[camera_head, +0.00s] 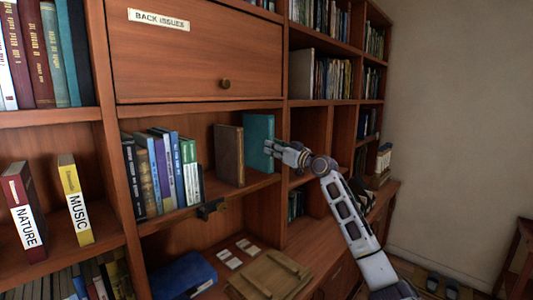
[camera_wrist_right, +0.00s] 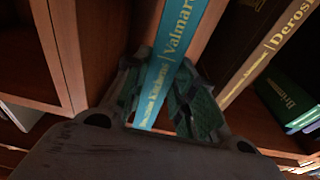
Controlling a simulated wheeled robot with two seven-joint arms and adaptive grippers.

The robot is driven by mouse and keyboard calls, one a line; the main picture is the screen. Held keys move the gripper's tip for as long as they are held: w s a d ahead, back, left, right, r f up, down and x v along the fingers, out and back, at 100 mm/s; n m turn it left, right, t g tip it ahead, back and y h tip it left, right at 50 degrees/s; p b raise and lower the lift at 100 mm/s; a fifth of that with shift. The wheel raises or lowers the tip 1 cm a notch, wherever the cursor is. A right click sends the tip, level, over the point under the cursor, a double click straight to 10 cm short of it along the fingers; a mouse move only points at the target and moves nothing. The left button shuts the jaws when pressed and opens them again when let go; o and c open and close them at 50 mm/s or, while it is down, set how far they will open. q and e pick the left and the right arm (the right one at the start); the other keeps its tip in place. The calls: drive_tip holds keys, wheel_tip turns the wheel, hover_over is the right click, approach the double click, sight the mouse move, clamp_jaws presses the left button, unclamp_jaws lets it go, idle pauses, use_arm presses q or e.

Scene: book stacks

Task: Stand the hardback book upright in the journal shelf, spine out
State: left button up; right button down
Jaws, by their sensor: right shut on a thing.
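The teal hardback book (camera_head: 258,141) is upright at the right end of the middle shelf (camera_head: 262,184), just right of a brown book (camera_head: 229,155). My right gripper (camera_head: 272,148) is shut on it from the right. In the right wrist view the gripper (camera_wrist_right: 160,98) has its green pads on either side of the teal book's spine (camera_wrist_right: 182,42), which carries yellow lettering and faces the gripper. Whether the book's bottom touches the shelf board cannot be told. My left gripper is not in view.
Several upright books (camera_head: 160,170) fill the shelf's left part, with a gap before the brown book. A dark fitting (camera_head: 210,209) sits on the shelf edge. A closed "BACK ISSUES" door (camera_head: 200,60) is above. A blue case (camera_head: 183,275) and wooden board (camera_head: 268,276) lie below.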

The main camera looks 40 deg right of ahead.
drive_tip(key=w, duration=0.2)
drive_tip(key=w+p, duration=0.1)
drive_tip(key=w, duration=0.1)
drive_tip(key=shift+a+r, duration=0.15)
idle(0.4)
drive_tip(key=shift+f+p, duration=0.45)
drive_tip(key=shift+f, duration=1.25)
drive_tip(key=shift+f, duration=0.15)
drive_tip(key=c, duration=1.2)
unclamp_jaws()
drive_tip(key=shift+f, duration=0.1)
drive_tip(key=shift+o, duration=0.2)
